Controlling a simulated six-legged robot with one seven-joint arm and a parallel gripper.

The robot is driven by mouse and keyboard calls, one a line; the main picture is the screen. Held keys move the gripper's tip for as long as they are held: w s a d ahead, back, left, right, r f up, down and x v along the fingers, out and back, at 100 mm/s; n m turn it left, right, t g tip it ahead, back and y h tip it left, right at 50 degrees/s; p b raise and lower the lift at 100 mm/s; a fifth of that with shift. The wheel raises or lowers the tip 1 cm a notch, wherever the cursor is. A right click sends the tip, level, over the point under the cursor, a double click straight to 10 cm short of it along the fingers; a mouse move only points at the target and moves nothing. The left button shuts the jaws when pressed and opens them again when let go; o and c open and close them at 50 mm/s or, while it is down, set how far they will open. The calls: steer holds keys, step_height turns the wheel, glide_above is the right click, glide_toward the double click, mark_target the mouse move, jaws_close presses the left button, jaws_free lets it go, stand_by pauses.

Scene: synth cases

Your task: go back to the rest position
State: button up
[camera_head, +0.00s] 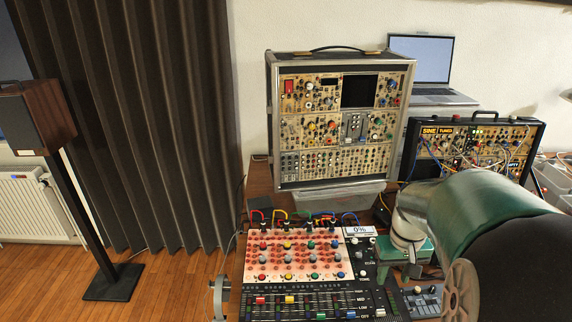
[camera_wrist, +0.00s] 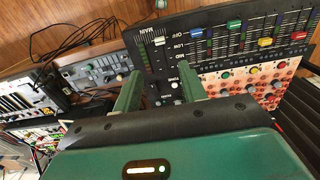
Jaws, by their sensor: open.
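My gripper (camera_wrist: 159,82) shows in the wrist view with its two green fingers apart and nothing between them. The fingers point toward a mixer panel (camera_wrist: 154,62) with a column of marks labelled MAIN. They overlap its near edge in the picture; I cannot tell whether they touch it. In the head view my green and black arm comes in from the right, and its wrist end is just right of the mixer (camera_head: 300,299). My fingertips cannot be made out there.
A tall synth case (camera_head: 340,185) stands behind the mixer. A smaller synth case (camera_head: 515,140) with patch cables stands at right, before a laptop (camera_head: 424,60). A speaker on a stand (camera_head: 85,210) is at left. Floor (camera_head: 180,280) left of the table is clear.

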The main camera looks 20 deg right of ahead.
steer(key=s+a+r+n+t, duration=0.1)
steer(key=a+r, duration=0.4)
steer(key=a, duration=0.6)
steer(key=s+a+r+n+t, duration=0.2)
steer(key=a+r+t, duration=0.2)
steer(key=a, duration=0.7)
step_height(320, 180, up, 2)
steer(key=shift+s+a+r+t, duration=0.1)
steer(key=shift+s+a+t, duration=0.1)
steer(key=shift+s+t, duration=0.1)
steer(key=shift+d, duration=0.15)
